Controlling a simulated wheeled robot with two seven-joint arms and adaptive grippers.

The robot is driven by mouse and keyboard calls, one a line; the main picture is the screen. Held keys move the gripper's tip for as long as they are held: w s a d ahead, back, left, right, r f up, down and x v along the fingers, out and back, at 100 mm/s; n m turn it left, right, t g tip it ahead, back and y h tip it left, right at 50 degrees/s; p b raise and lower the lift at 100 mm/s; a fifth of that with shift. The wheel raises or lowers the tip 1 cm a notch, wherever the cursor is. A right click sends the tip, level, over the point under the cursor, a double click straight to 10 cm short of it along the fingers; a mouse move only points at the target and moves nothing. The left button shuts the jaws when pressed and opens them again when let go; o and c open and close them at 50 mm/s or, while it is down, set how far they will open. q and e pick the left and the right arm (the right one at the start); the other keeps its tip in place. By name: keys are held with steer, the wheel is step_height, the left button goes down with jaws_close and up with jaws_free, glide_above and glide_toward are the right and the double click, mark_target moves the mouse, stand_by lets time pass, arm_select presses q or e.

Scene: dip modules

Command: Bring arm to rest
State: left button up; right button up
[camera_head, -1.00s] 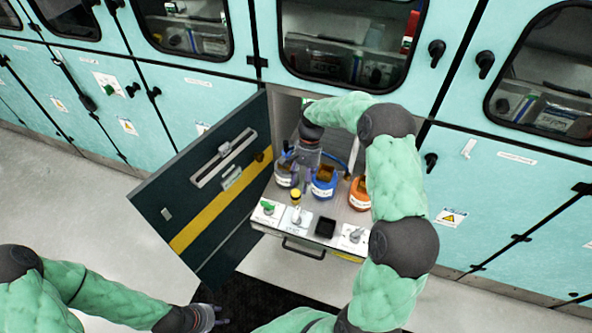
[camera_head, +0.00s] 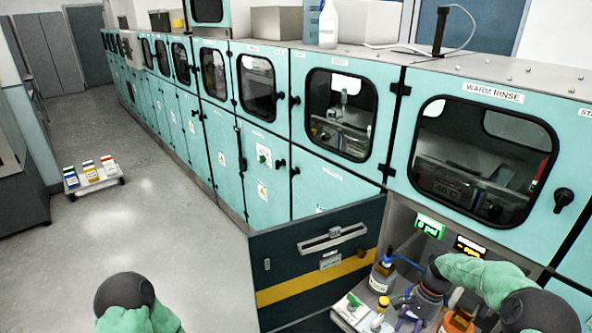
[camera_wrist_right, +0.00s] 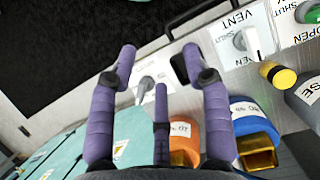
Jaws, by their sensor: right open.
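My right arm (camera_head: 530,300) is green with dark joints and reaches into the open cabinet in the head view. My right gripper (camera_wrist_right: 160,65) shows three purple fingers spread apart with nothing between them in the wrist view. In the head view the gripper hangs over the pull-out shelf among the bottles.
The dark cabinet door (camera_head: 315,262) with a yellow stripe stands open left of the shelf. A low cart (camera_head: 93,178) stands far left. The floor between is clear.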

steer(key=s+a+f+n+t, duration=0.2)
steer(key=s+a+f+n, duration=0.35)
steer(key=a+f, duration=0.9)
steer(key=s+a+f+n, duration=0.1)
steer(key=s+a+f, duration=0.1)
steer(key=s+a, duration=0.2)
steer(key=s+a+f+n+t, duration=0.1)
steer(key=s+a, duration=0.3)
steer(key=s, duration=0.7)
steer(key=shift+f+y, duration=0.3)
steer(key=shift+f, duration=0.4)
